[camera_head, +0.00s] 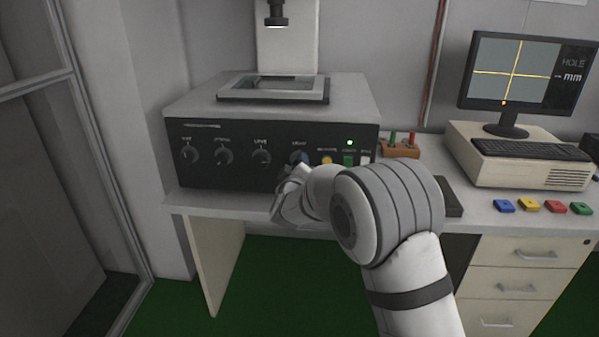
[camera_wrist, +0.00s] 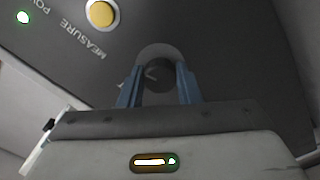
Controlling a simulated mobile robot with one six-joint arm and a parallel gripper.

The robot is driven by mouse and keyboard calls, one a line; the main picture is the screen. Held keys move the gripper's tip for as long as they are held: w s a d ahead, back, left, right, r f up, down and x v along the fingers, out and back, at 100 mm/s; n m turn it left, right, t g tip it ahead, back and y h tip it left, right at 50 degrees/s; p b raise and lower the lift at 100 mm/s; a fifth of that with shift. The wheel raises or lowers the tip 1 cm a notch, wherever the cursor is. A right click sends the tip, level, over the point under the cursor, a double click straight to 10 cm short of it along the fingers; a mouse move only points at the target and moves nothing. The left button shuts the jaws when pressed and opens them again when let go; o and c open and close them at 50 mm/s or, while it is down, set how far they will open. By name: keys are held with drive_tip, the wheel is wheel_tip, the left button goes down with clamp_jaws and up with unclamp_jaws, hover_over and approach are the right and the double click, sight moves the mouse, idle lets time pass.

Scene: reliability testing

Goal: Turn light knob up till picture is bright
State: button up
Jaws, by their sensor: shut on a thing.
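A grey machine with a black front panel (camera_head: 215,174) stands on the bench and carries a row of knobs. My gripper (camera_head: 299,168) is at the panel's fourth knob from the left, whose label is too small to read surely. In the wrist view my gripper's (camera_wrist: 160,84) two blue fingers are shut on the sides of a round dark knob (camera_wrist: 158,76). The knob's front is partly hidden by the fingers. The monitor (camera_head: 515,78) at the right shows a mid-grey picture with a yellow cross, and "HOLE" and "mm" beside it.
A yellow button (camera_wrist: 100,13) and a lit green light (camera_head: 350,142) are right of the knob on the panel. A wooden block with red and green pegs (camera_head: 401,149) stands right of the machine. A keyboard (camera_head: 532,149) and coloured blocks lie farther right.

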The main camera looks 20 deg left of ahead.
drive_tip(key=shift+r+m+b, duration=0.1)
drive_tip(key=shift+m+b, duration=5.6)
drive_tip(key=shift+m, duration=3.6)
drive_tip(key=shift+r, duration=0.1)
drive_tip(key=o, duration=1)
drive_tip(key=shift+c, duration=0.2)
drive_tip(key=v, duration=0.7)
drive_tip(key=shift+s+p, duration=0.4)
drive_tip(key=shift+p, duration=0.05)
